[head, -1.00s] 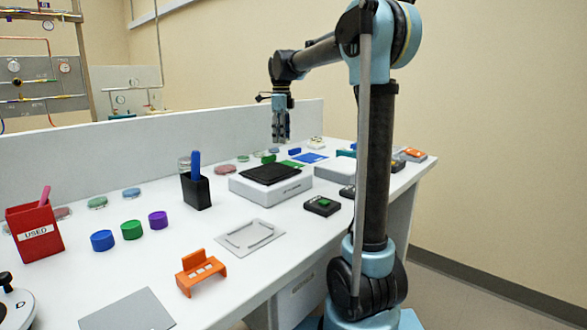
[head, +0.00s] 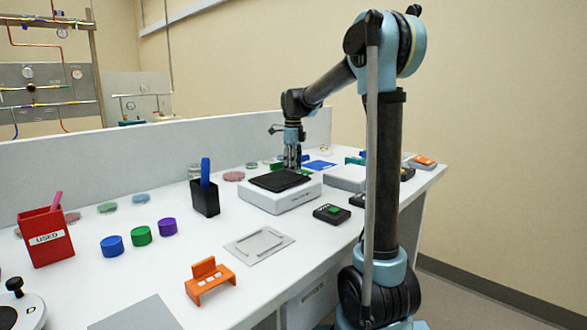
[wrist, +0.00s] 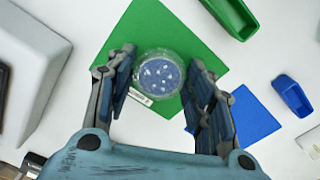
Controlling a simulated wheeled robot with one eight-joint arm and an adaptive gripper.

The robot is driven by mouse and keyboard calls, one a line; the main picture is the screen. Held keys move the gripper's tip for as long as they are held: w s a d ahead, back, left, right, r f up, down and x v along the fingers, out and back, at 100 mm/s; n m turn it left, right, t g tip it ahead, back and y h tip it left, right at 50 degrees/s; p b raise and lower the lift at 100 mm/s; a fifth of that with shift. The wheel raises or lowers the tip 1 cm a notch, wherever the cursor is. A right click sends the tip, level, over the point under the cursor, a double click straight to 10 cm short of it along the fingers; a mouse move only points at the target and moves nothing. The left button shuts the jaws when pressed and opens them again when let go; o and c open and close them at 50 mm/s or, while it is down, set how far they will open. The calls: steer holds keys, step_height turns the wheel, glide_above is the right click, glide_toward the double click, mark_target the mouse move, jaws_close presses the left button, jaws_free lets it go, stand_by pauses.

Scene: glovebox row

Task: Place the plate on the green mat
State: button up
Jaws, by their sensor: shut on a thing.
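The plate (wrist: 158,75) is a round clear dish with blue contents, pale spots and a small label at its edge. In the wrist view it sits between the fingertips of my gripper (wrist: 160,72), which is shut on it. The green mat (wrist: 128,32) is a flat green square behind the plate in that view. The plate overlaps the mat's middle to lower part; whether it touches the mat I cannot tell. In the head view my gripper (head: 292,163) points down behind the black-topped device, low over the table, and the plate is too small to make out.
A green holder (wrist: 232,15), a blue holder (wrist: 292,98) and a blue mat (wrist: 252,115) lie near the green mat. A white device with a black top (head: 281,194) stands in front of my gripper. A black pen cup (head: 205,198) and several dishes are farther left.

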steer(key=o, duration=1.1)
steer(key=shift+f, duration=0.1)
steer(key=shift+o, duration=0.2)
step_height(320, 180, up, 12)
